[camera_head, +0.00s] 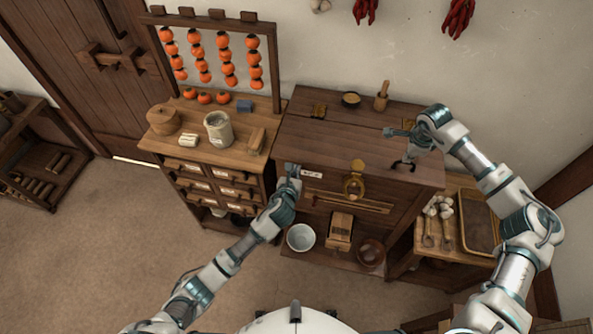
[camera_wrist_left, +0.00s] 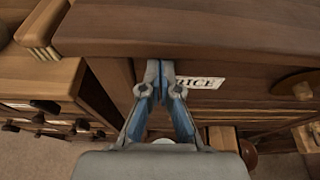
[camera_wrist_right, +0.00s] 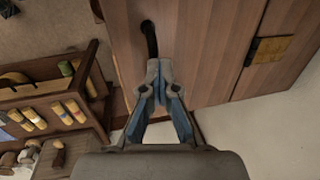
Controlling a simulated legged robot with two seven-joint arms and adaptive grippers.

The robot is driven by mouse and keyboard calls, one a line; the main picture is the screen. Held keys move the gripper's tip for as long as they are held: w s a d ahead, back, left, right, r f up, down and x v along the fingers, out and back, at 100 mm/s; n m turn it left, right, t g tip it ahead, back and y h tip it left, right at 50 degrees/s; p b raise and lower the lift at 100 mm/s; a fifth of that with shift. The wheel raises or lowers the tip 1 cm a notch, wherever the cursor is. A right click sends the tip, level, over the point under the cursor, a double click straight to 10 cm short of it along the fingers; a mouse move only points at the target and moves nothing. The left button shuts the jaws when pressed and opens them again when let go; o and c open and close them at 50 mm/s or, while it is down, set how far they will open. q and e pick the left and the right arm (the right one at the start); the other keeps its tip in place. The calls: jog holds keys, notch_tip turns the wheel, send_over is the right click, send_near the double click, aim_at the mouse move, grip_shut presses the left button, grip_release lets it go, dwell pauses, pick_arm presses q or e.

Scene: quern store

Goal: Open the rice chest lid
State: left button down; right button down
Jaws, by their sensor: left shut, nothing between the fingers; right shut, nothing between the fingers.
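The rice chest (camera_head: 335,208) is dark wood with a RICE label (camera_head: 312,174) on its front. Its lid (camera_head: 335,145) lies flat and closed, with a black handle (camera_head: 404,165) near the right edge and a brass hinge (camera_head: 318,111) at the back. A round brass latch piece (camera_head: 355,182) hangs at the front. My left gripper (camera_head: 291,168) is shut and empty by the upper left front corner, close to the label (camera_wrist_left: 205,82). My right gripper (camera_head: 388,132) is shut and empty above the lid's right side; the right wrist view shows the handle (camera_wrist_right: 151,40) just past its fingertips.
A small bowl (camera_head: 351,99) and a mortar with pestle (camera_head: 381,98) stand on the back strip behind the lid. A drawer cabinet (camera_head: 205,150) with a crock (camera_head: 218,130) and a persimmon rack (camera_head: 213,62) stands left. A low shelf with ladles (camera_head: 440,222) is right.

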pick_arm(q)
jog(key=shift+r, duration=0.8)
pick_arm(e)
jog(key=c, duration=1.2)
grip_release()
jog(key=shift+s+f, duration=0.1)
jog(key=shift+f, duration=0.05)
pick_arm(q)
jog(key=shift+r, duration=0.1)
